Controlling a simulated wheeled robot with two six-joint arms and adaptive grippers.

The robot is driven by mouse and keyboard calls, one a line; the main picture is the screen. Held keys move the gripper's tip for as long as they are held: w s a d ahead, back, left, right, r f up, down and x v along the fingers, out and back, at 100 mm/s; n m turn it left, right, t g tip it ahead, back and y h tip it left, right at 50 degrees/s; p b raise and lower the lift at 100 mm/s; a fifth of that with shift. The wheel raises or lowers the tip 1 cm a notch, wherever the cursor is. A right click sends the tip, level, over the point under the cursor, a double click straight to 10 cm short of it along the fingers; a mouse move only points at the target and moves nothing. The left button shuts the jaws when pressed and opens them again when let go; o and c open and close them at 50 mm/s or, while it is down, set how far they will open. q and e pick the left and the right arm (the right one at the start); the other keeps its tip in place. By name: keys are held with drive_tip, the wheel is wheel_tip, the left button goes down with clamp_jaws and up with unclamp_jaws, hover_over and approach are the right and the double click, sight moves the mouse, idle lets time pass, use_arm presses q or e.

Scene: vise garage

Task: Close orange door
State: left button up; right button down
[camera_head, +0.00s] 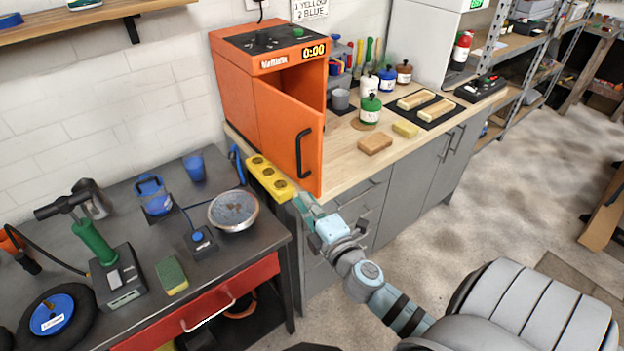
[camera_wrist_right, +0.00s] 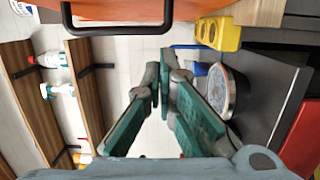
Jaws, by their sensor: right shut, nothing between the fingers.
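The orange door (camera_head: 280,125) of the orange box-like machine (camera_head: 232,80) on the wooden counter stands open, swung out toward me. Its black bar handle (camera_head: 303,153) is on the outer face, near the free edge. The door also shows along the top of the right wrist view (camera_wrist_right: 150,10), with the handle (camera_wrist_right: 115,29) below it. My right gripper (camera_head: 301,200) is shut and empty, just below the door's lower front corner; in the wrist view its fingertips (camera_wrist_right: 164,72) are apart from the handle. My left gripper is not in view.
A yellow socket block (camera_head: 270,178) lies close by the right gripper. A round metal pan (camera_head: 233,211) and blue cup (camera_head: 194,168) stand on the dark workbench. A green-labelled bottle (camera_head: 370,110) and sponges (camera_head: 375,144) are on the counter.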

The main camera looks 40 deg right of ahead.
sight(302, 175)
drive_tip(key=w+d, duration=0.4)
drive_tip(key=shift+s+d, duration=0.1)
drive_tip(key=shift+d, duration=0.2)
